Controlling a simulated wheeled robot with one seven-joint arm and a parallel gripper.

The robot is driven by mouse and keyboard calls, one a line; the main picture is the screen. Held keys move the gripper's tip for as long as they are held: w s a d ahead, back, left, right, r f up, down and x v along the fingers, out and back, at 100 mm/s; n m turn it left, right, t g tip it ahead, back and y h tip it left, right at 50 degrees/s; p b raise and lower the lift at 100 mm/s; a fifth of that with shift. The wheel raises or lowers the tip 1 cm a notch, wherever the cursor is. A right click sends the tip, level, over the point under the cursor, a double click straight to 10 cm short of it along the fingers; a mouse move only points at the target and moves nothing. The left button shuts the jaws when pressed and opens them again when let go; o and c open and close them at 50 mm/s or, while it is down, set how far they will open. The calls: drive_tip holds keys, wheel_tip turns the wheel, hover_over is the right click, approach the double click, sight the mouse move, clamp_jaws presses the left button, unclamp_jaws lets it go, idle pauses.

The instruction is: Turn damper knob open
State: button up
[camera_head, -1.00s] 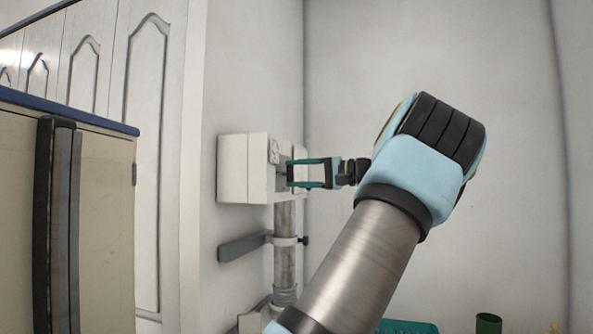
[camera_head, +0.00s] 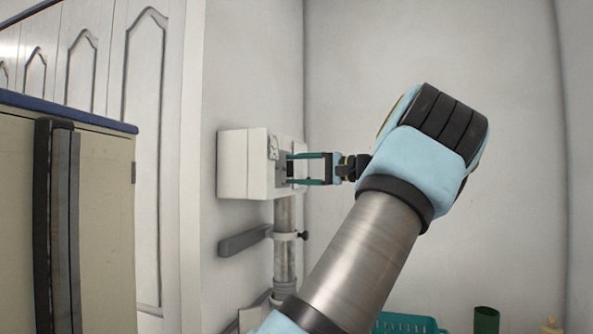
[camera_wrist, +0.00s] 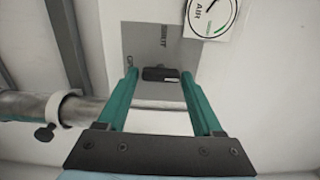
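The damper knob (camera_wrist: 160,74) is a small dark bar with a pale mark at one end. It sits on a grey plate (camera_wrist: 150,42) with printed lettering, partly readable as SHUT, on a white box (camera_head: 245,165) on the wall. My gripper (camera_head: 290,168) has two teal fingers, open and pointing at the box's front face. In the wrist view, the fingertips (camera_wrist: 159,80) lie on either side of the knob, with a small gap visible at each side. I cannot tell how deep they reach or whether they touch the plate.
A round dial marked AIR (camera_wrist: 210,14) is beside the plate. A metal pipe (camera_head: 285,262) runs below the box, with a clamp and a dark thumbscrew (camera_head: 304,236). A grey bar (camera_head: 243,241) juts near it. A cabinet (camera_head: 105,200) stands left; a teal basket (camera_head: 408,323) lies low.

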drive_tip(key=shift+o, duration=1.3)
drive_tip(key=b+v, duration=0.3)
drive_tip(key=v, duration=0.7)
drive_tip(key=shift+d, duration=0.35)
drive_tip(key=shift+s, duration=0.15)
